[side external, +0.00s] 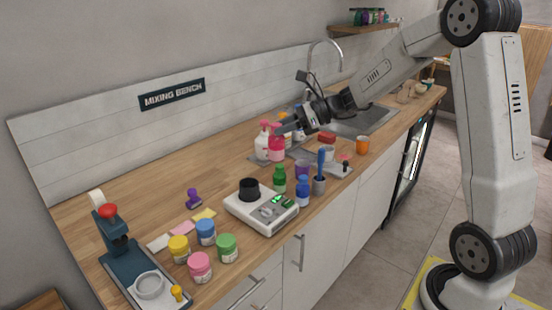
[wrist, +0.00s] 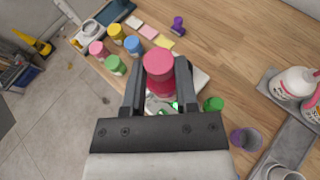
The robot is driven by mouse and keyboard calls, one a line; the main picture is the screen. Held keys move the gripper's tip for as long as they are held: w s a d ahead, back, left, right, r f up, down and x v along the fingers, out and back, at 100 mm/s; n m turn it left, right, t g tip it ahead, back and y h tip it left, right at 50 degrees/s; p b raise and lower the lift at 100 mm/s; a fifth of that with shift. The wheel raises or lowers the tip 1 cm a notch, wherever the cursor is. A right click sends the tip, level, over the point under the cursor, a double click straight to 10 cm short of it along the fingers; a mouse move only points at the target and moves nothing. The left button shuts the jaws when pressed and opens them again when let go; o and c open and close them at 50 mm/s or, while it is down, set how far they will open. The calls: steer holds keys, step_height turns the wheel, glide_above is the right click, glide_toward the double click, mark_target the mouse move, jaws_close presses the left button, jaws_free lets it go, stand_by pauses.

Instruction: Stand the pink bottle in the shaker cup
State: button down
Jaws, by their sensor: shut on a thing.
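The pink bottle (wrist: 159,66) is gripped between the two fingers of my gripper (wrist: 159,92) in the wrist view. In the side view the pink bottle (side external: 276,151) hangs upright below my gripper (side external: 284,129), in front of the pump bottles. The shaker cup (side external: 248,189) looks like the black cup on the white device with green lights (side external: 262,209). It is left of the held bottle and nearer the camera in the side view. In the wrist view the held bottle hides the black cup.
A white pump bottle (side external: 262,147) stands behind. Several coloured jars (side external: 206,232) stand left. Bare wood lies behind the device.

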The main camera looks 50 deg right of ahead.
steer(key=s+a+r, duration=0.1)
steer(key=s+a, duration=0.3)
steer(key=s, duration=0.2)
steer(key=shift+s, duration=0.2)
steer(key=shift+w+a, duration=0.1)
steer(key=shift+w, duration=0.05)
steer(key=w+d+f, duration=0.1)
steer(key=w+f, duration=0.8)
steer(key=w, duration=0.4)
steer(key=shift+f, duration=0.15)
steer(key=shift+w+d, duration=0.1)
steer(key=shift+w, duration=0.05)
steer(key=shift+w+f, duration=0.2)
steer(key=shift+f, duration=1.65)
steer(key=shift+f, duration=0.35)
